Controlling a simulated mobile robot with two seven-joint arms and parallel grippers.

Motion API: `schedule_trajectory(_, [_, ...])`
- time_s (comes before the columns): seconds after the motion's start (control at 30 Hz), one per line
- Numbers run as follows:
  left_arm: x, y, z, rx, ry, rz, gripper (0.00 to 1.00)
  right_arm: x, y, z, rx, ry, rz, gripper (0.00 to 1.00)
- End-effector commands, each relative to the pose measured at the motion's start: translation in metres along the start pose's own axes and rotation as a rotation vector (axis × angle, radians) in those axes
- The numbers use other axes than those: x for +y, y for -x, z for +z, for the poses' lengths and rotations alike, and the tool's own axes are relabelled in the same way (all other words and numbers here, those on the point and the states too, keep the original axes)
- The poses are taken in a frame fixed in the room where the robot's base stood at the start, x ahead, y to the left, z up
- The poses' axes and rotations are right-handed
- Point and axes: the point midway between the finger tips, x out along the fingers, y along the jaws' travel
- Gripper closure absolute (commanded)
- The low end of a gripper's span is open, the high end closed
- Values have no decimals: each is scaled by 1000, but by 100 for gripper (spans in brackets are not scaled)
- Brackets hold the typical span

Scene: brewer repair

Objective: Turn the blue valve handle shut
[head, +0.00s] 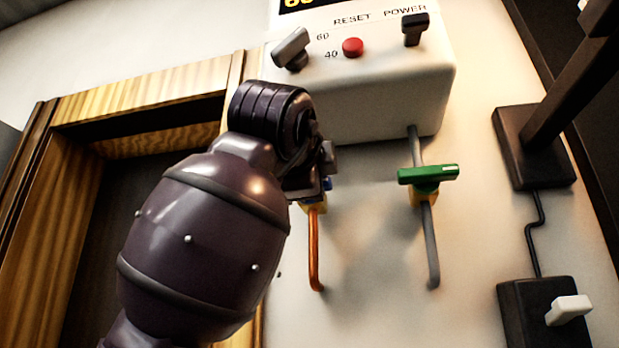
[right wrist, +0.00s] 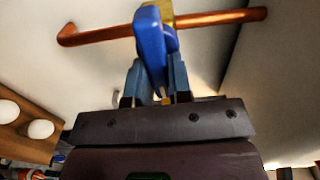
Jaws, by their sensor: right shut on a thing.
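The blue valve handle (right wrist: 150,42) is in the top middle of the right wrist view, on a yellow valve body (right wrist: 167,14) on a copper pipe (right wrist: 215,18). My right gripper (right wrist: 155,82) is shut on the handle, one finger on each side. How far the handle is turned is hard to tell. My left gripper is not in view.
A green valve handle (head: 428,174) on a grey pipe (head: 431,240) is to the right. Black wall boxes (head: 515,310) stand further right.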

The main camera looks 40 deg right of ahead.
Motion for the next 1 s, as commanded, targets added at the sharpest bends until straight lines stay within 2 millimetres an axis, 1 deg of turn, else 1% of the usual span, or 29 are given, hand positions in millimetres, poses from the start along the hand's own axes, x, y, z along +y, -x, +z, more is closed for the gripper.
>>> schedule_trajectory(0.23, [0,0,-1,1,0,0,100,1,0,0,1,-46,0,100])
schedule_trajectory(0.63, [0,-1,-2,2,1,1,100,1,0,0,1,-52,1,100])
schedule_trajectory(0.67, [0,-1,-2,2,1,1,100,1,0,0,1,-52,1,78])
schedule_trajectory(0.8, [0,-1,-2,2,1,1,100,1,0,0,1,-50,1,56])
schedule_trajectory(1.0, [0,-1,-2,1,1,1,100,1,0,0,0,-49,1,55])
